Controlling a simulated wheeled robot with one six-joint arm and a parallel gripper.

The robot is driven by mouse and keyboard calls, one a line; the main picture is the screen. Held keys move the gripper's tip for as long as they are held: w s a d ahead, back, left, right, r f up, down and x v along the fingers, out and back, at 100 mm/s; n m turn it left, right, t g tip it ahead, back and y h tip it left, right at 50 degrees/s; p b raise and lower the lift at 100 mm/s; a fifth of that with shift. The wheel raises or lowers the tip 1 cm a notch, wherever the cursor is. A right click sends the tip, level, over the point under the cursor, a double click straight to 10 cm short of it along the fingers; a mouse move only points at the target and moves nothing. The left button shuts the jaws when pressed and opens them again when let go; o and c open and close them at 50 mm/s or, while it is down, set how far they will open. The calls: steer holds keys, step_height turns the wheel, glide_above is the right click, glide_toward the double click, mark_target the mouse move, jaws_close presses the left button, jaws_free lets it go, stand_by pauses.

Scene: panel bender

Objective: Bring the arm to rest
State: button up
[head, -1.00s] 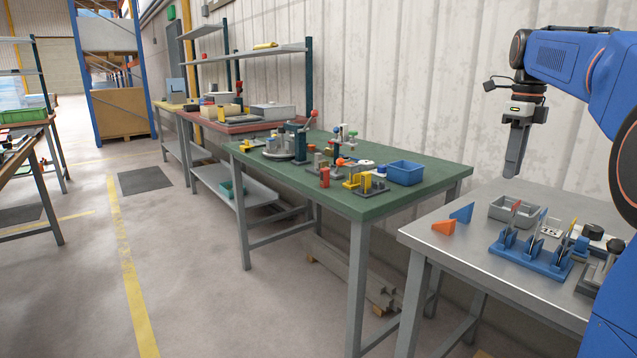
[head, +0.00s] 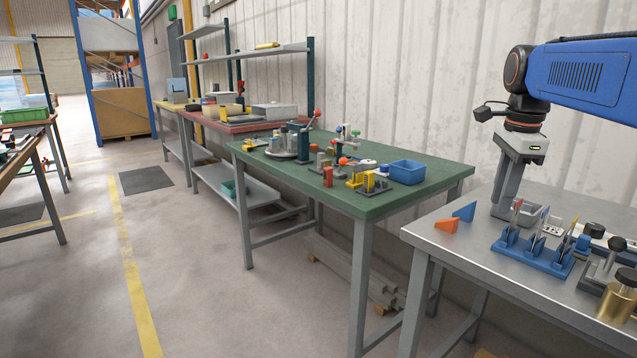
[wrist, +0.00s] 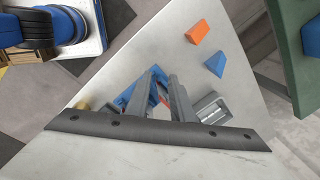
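My gripper (head: 506,203) hangs from my blue arm over the back of the grey metal table (head: 480,262) at the right. Its two grey fingers are apart, and nothing shows between them. In the head view the fingers overlap the grey bin (head: 529,209); I cannot tell their exact height above it. In the wrist view my gripper (wrist: 163,76) points down at the table, with the blue rack (wrist: 130,92) behind the fingers and the grey bin (wrist: 211,107) beside them.
The blue rack (head: 535,259) holds upright coloured pieces. An orange wedge (head: 446,225) and a blue wedge (head: 465,211) lie left of it. A brass cylinder (head: 616,304) stands at the right. The green table (head: 400,203), carrying fixtures and a blue bin (head: 407,172), stands to the left.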

steer(key=s+a+f+n+t, duration=0.1)
steer(key=s+a+f+n, duration=0.4)
steer(key=s+f+n, duration=0.5)
steer(key=s+a+f+n+t, duration=0.2)
steer(key=s+a+f+n, duration=0.3)
steer(key=s+f+n, duration=0.5)
step_height(320, 180, down, 3)
steer(key=s, duration=0.2)
steer(key=shift+s, duration=0.3)
steer(key=shift+r, duration=0.1)
